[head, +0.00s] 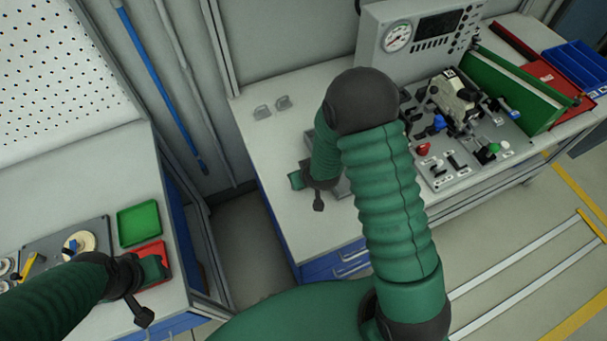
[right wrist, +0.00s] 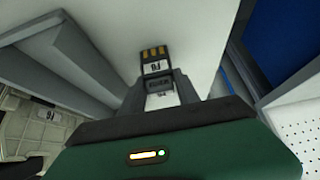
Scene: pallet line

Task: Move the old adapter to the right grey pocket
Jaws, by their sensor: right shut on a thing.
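My right gripper (right wrist: 157,84) is shut on the old adapter (right wrist: 155,66), a dark piece with gold contacts and a white label. The adapter sticks out beyond the fingers, above a pale surface; whether it touches that surface is unclear. In the head view my right gripper (head: 297,181) is over the middle bench, its fingertips and the adapter hidden. A grey part (head: 342,187) shows partly behind my right arm; I cannot tell if it is a grey pocket. My left gripper (head: 152,268) is over the red tray at the left; its fingers are not clear.
Two small grey pieces (head: 272,107) lie on the middle bench (head: 270,150). A fixture board with a white device (head: 455,97) and a gauge panel (head: 425,32) stand to the right. A green tray (head: 139,223) and red tray (head: 160,248) sit on the left bench.

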